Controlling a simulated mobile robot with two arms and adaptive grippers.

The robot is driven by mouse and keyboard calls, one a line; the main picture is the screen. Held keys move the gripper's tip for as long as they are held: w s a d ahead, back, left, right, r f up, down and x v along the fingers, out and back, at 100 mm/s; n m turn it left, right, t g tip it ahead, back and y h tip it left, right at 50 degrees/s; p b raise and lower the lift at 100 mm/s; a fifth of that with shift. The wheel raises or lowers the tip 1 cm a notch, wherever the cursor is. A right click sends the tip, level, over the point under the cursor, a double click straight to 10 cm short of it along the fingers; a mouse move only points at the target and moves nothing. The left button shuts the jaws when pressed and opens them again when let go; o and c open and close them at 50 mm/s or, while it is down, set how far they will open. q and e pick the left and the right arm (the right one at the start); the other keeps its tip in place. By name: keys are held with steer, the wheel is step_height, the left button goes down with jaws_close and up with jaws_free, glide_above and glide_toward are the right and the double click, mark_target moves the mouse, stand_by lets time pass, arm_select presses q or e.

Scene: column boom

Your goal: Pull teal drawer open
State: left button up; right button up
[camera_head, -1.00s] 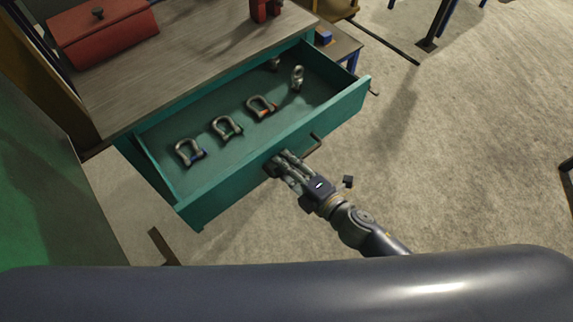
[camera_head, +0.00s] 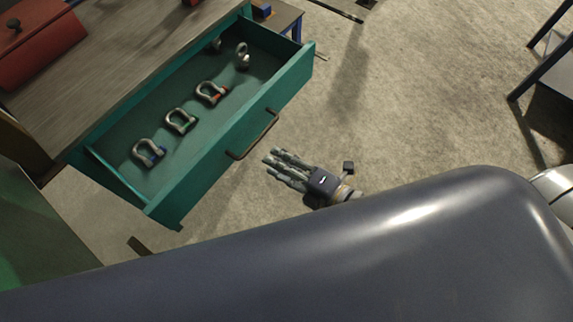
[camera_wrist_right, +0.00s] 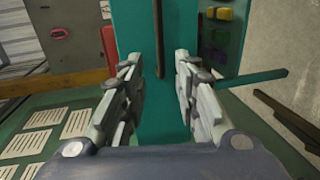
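The teal drawer (camera_head: 165,205) stands pulled out of the bench in the head view, with several metal shackles (camera_head: 180,120) lying inside. Its dark bar handle (camera_head: 252,136) is on the front face. My right gripper (camera_head: 272,163) is just off the front, to the right of and below the handle, apart from it and empty. In the right wrist view, the two fingers (camera_wrist_right: 160,75) are spread apart, facing the teal drawer front (camera_wrist_right: 152,108), with the handle (camera_wrist_right: 158,38) ahead of them. My left gripper is not in view.
The wooden bench top (camera_head: 115,55) carries a red box (camera_head: 35,45) at upper left. A dark-legged table or stand (camera_head: 545,60) is at the right edge. Concrete floor (camera_head: 400,110) lies open right of the drawer. A large dark part of my own body hides the bottom of the head view.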

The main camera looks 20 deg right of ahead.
steer(key=shift+v, duration=1)
steer(key=s+d+f+m+g+h, duration=0.15)
steer(key=d+f+m, duration=0.3)
steer(key=f, duration=0.55)
steer(key=s+d+f+m+g+h, duration=0.1)
steer(key=d+f+m+h, duration=0.3)
steer(key=f, duration=0.5)
steer(key=s+d+f+m+g+h, duration=0.15)
steer(key=d+f+m, duration=0.3)
steer(key=f, duration=0.55)
steer(key=s+f+m+g+h, duration=0.1)
steer(key=s+f+m+g, duration=0.2)
steer(key=s+f+m, duration=0.2)
steer(key=s+d+f+m+g+h, duration=0.1)
steer(key=s+f+m+g, duration=0.3)
steer(key=s+f, duration=0.7)
steer(key=s+m, duration=0.1)
steer(key=s, duration=0.6)
steer(key=shift+s+d+f, duration=0.15)
steer(key=shift+s+d, duration=0.05)
steer(key=shift+s, duration=0.15)
